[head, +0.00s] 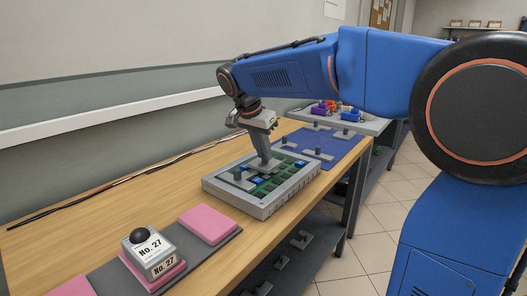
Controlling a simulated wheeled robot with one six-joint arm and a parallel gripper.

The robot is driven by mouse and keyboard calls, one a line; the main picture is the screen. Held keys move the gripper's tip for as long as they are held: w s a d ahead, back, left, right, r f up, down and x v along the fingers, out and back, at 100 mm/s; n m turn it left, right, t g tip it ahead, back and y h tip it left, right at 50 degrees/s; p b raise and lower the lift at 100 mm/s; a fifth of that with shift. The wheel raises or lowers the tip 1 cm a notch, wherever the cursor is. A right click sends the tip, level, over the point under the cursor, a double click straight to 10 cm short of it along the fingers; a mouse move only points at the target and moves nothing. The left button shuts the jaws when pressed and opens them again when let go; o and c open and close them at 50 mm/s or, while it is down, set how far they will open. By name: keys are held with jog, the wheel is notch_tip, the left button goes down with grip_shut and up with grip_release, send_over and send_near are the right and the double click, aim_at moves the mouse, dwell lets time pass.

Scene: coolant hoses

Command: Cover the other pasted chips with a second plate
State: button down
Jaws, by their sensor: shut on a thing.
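A grey board (272,204) with green circuit areas and several blue chips (258,181) lies on the wooden bench. One grey plate with a dark knob (237,178) sits at the board's left end. My gripper (262,150) points down over the middle of the board, shut on a second grey plate (266,165). This plate is low over the board; I cannot tell if it touches the chips. The gripper hides its knob and part of the board behind it. Blue chips show on both sides of the gripper.
A blue mat (342,148) behind the board bears several knobbed grey plates (318,154). In front, a dark mat (222,240) holds pink pads (209,224) and a block marked No. 27 (149,254). A cable (110,184) runs along the wall. Bare bench lies left of the board.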

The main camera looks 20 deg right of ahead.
jog(key=shift+f, duration=1.1)
dwell(0.3)
jog(key=c, duration=2)
grip_release()
jog(key=shift+r, duration=0.25)
jog(key=shift+r, duration=2.3)
jog(key=o, duration=0.6)
